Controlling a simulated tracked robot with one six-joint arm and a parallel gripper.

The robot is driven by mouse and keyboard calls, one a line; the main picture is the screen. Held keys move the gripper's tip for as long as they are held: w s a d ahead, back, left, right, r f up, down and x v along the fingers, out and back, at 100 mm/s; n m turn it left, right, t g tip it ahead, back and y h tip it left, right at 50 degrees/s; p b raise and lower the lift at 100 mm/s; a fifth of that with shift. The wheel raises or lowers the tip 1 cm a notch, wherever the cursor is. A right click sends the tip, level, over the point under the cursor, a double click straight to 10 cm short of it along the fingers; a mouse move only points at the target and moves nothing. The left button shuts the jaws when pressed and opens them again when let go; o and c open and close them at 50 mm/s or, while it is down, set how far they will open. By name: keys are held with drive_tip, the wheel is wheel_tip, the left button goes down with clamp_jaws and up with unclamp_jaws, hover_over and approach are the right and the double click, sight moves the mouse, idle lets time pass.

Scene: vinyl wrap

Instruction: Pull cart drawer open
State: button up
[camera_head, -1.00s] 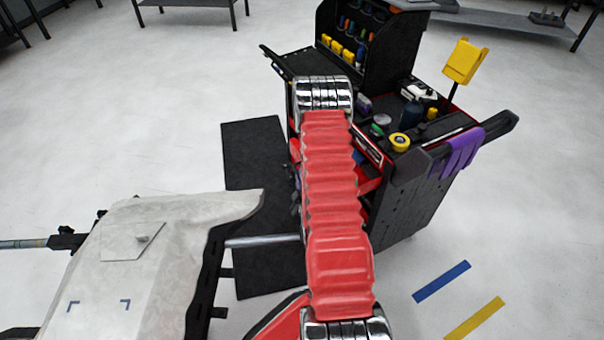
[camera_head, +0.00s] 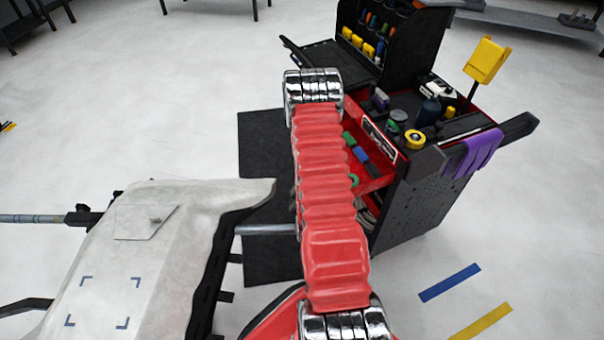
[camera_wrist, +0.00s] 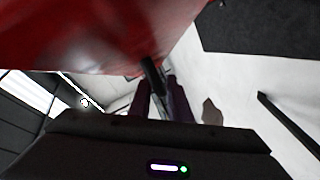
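The black tool cart (camera_head: 425,205) stands right of centre in the head view. Its red upper drawer (camera_head: 378,183) is partly out, with green and blue items showing inside. My red arm crosses in front of the drawer's front and hides it, along with my gripper, in the head view. In the wrist view my gripper (camera_wrist: 161,90) has its two dark purple fingers close together on a black bar (camera_wrist: 151,73), which looks like the drawer handle. The handle lies between the fingers, below a large red surface (camera_wrist: 90,35), likely the drawer. The exact contact is dim.
A dark mat (camera_head: 262,150) lies left of the cart. A pale covered panel (camera_head: 165,240) on a stand is at lower left.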

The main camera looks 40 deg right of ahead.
drive_tip(key=shift+r, duration=0.1)
drive_tip(key=shift+s+r, duration=0.1)
drive_tip(key=shift+r, duration=4.8)
